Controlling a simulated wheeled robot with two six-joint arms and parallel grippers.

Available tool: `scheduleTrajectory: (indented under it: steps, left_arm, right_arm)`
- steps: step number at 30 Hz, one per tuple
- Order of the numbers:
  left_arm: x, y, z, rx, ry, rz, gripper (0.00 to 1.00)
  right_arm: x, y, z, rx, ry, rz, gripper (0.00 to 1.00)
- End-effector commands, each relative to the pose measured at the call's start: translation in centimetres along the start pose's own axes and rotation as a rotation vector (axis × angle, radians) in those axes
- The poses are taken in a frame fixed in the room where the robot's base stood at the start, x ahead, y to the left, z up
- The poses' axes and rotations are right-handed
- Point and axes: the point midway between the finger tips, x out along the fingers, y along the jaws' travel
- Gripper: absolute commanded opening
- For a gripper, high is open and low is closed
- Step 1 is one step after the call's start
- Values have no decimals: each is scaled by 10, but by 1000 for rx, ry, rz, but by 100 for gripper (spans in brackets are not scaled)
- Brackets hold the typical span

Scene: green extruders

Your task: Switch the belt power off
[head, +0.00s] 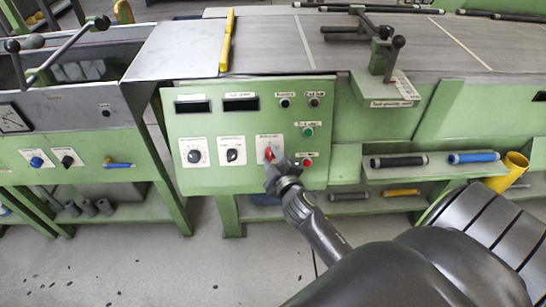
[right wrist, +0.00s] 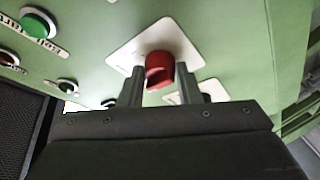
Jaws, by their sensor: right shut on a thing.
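The green control panel (head: 220,110) faces me in the middle of the head view. A red rotary knob (head: 268,154) on a white plate sits at its lower right; I take it to be the belt power switch, but its label is too small to read. My right gripper (head: 273,165) is at this knob. In the right wrist view the red knob (right wrist: 159,69) is between the two fingers of my right gripper (right wrist: 170,90), which is shut on it. The fingers partly cover the white plate (right wrist: 127,52). My left gripper is not in view.
A green button (head: 308,131) and a red button (head: 307,162) sit right of the knob. Two black knobs (head: 194,156) (head: 232,155) are to its left. A shelf with black and blue rollers (head: 473,158) is at the right. The belt (head: 270,45) runs above.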

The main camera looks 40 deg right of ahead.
Motion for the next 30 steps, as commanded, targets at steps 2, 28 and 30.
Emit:
scheduleTrajectory:
  steps: [2,28,30]
  left_arm:
    - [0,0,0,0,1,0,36]
    - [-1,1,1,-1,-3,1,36]
    - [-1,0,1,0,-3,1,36]
  right_arm:
    - [0,0,0,-6,0,-1,8]
    - [-7,0,0,-3,-1,-2,51]
    - [-15,-1,1,-3,-1,-2,51]
